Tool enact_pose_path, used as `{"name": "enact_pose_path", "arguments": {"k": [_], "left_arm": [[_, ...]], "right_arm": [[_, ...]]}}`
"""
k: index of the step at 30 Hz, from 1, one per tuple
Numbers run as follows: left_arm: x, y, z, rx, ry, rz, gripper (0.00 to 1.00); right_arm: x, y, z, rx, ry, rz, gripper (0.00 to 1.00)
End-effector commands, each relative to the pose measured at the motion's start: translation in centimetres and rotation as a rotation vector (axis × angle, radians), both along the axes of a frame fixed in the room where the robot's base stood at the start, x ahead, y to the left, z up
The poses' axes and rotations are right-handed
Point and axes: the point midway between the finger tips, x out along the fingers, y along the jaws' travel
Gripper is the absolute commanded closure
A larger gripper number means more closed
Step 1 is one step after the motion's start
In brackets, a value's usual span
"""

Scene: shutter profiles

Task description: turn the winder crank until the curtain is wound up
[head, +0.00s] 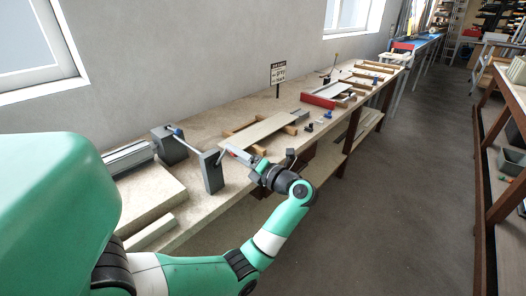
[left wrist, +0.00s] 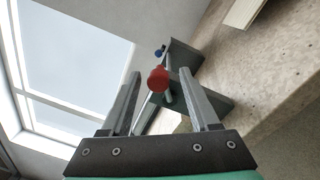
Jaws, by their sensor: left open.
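The winder has two dark grey upright stands on the bench, a rear one (head: 170,147) and a front one (head: 211,173), with a thin bar between them. A blue knob (head: 177,131) is at the rear stand. In the left wrist view, a red knob (left wrist: 158,79) on a pale rod appears between the fingers, with the grey stand (left wrist: 205,95) behind it. My left gripper (head: 229,151) is open beside the front stand, its fingers pointing at the crank side. Whether it touches the knob cannot be told. I cannot make out the curtain clearly. My right gripper is out of view.
A pale board (head: 262,130) lies on wooden blocks to the right of the winder. A grey-white profile (head: 127,156) lies at left near the wall. A small sign (head: 278,74) and a red-fronted tray (head: 318,101) stand farther along. The floor in front of the bench is clear.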

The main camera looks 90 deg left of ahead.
Motion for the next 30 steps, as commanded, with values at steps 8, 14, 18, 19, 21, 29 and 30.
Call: {"name": "enact_pose_path", "arguments": {"k": [8, 14, 18, 19, 21, 29, 30], "left_arm": [[4.7, -4.5, 0.0, 0.001, 0.001, -0.005, 0.38], [7.0, -6.9, -0.3, 0.002, 0.0, -0.003, 0.38], [7.4, -7.4, -0.4, 0.002, -0.001, 0.0, 0.38], [7.4, -7.4, -0.4, 0.002, -0.001, 0.0, 0.38], [7.4, -7.4, -0.4, 0.003, -0.002, 0.0, 0.38], [7.4, -7.3, -0.4, 0.002, -0.001, 0.0, 0.38], [7.4, -7.3, -0.4, 0.002, -0.001, 0.0, 0.38]], "right_arm": [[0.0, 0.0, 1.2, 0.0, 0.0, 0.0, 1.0], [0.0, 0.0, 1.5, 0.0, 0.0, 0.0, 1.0], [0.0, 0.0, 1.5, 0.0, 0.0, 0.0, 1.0], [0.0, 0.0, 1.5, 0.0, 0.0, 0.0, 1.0], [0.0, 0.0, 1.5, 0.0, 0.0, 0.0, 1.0], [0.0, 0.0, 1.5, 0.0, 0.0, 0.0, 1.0], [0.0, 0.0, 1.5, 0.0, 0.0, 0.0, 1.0]]}}
